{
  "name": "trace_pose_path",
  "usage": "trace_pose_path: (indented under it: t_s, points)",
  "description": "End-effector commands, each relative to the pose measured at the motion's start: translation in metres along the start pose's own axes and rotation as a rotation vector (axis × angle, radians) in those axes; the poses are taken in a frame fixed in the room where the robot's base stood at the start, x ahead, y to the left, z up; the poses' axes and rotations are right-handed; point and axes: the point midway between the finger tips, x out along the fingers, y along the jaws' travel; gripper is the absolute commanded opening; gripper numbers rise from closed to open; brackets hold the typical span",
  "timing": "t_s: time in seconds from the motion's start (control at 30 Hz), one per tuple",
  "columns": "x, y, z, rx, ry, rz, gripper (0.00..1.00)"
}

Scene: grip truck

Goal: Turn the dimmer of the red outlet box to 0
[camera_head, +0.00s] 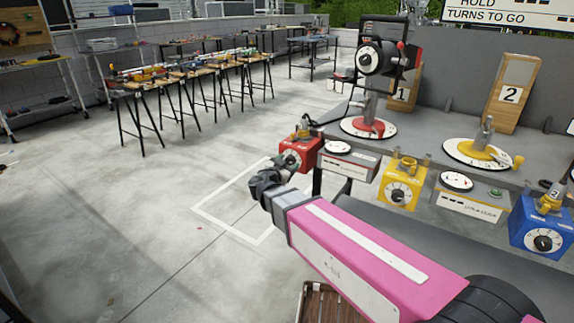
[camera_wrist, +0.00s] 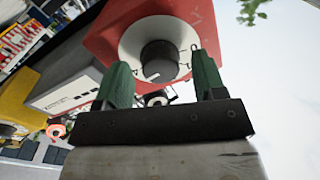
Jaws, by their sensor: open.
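The red outlet box (camera_head: 303,146) hangs at the left end of the grey bench in the head view, with my gripper (camera_head: 284,167) right in front of its dial face. The wrist view shows the red box (camera_wrist: 105,38) tilted, with a white dial plate (camera_wrist: 187,38) and a black dimmer knob (camera_wrist: 159,60). A white pointer mark on the knob is toward its lower left in that view. My gripper (camera_wrist: 162,66) is open, its green fingers to the left and right of the knob with gaps. I cannot tell whether the fingertips reach around the knob.
A yellow box (camera_head: 402,185) and a blue box (camera_head: 541,228) with dials hang further right. A white-fronted unit (camera_head: 349,160) sits just right of the red box. A camera-like device (camera_head: 378,58) stands above the bench. Open floor (camera_head: 170,200) lies to the left.

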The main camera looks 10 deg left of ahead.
Motion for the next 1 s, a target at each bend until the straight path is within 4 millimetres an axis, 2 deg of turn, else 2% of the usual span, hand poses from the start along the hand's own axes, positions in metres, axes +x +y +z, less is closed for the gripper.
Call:
trace_pose_path:
  t_s: [0.23,0.27,0.3,0.4,0.77,1.0]
  points:
    - [0.0006,-0.0001,-0.0001,0.000,0.000,-0.001,0.64]
    - [0.0006,-0.0001,-0.0001,0.000,0.000,-0.001,0.57]
    - [0.0005,-0.0001,-0.0001,0.000,0.000,-0.001,0.44]
    - [0.0005,-0.0001,-0.0001,0.000,0.000,0.000,0.14]
    - [0.0004,0.0000,-0.0003,-0.035,-0.002,0.000,0.15]
    - [0.0003,0.0000,-0.0005,-0.168,-0.008,0.002,0.15]
